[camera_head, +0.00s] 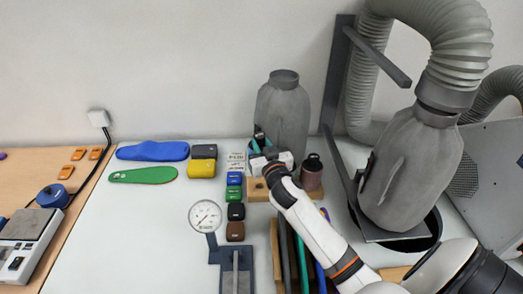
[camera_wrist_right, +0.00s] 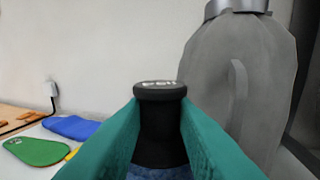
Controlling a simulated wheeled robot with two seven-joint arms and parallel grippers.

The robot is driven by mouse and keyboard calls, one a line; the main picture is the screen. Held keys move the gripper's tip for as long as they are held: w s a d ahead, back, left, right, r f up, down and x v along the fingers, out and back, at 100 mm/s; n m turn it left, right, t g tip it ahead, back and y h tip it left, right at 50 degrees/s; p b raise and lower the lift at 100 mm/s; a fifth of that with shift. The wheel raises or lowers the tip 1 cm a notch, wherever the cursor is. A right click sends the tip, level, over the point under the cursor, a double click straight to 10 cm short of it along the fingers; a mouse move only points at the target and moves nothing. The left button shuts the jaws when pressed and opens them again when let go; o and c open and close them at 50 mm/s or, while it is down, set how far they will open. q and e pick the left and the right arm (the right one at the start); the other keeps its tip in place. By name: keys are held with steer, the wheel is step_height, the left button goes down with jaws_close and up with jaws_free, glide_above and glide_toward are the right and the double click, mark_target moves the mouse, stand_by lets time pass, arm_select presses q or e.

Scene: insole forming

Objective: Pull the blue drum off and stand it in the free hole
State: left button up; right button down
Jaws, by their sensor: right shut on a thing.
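My right gripper (camera_head: 261,142) has teal fingers and is at the back of the white table, over the wooden block (camera_head: 258,196). In the right wrist view the gripper (camera_wrist_right: 160,125) is shut on the black neck of the blue drum (camera_wrist_right: 160,172). Only a strip of the drum's blue body shows below the neck; the rest is hidden. I cannot tell whether its bottom touches anything. A dark red-brown drum with a black neck (camera_head: 312,175) stands upright at the block's right. My arm hides part of the block, and I see no free hole. My left gripper is not in view.
A grey bottle-shaped form (camera_head: 283,110) stands right behind the gripper. A larger grey form (camera_head: 410,170) hangs under a hose at right. Blue (camera_head: 153,151) and green (camera_head: 143,175) insoles, small coloured blocks and a dial gauge (camera_head: 205,216) lie left of the arm.

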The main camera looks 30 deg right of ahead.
steer(key=shift+s+f, duration=0.1)
steer(key=shift+f, duration=0.1)
steer(key=shift+f+b, duration=0.2)
steer(key=shift+b, duration=0.2)
step_height(320, 180, down, 5)
steer(key=b, duration=0.4)
steer(key=shift+r, duration=0.3)
stand_by(0.7)
steer(key=shift+f+b, duration=0.95)
steer(key=shift+f, duration=0.4)
stand_by(0.6)
steer(key=shift+s+a+f+b, duration=0.2)
steer(key=shift+f+b, duration=0.1)
steer(key=shift+f, duration=0.15)
stand_by(0.8)
steer(key=c, duration=0.8)
jaws_free()
steer(key=shift+f, duration=0.1)
steer(key=shift+c, duration=0.2)
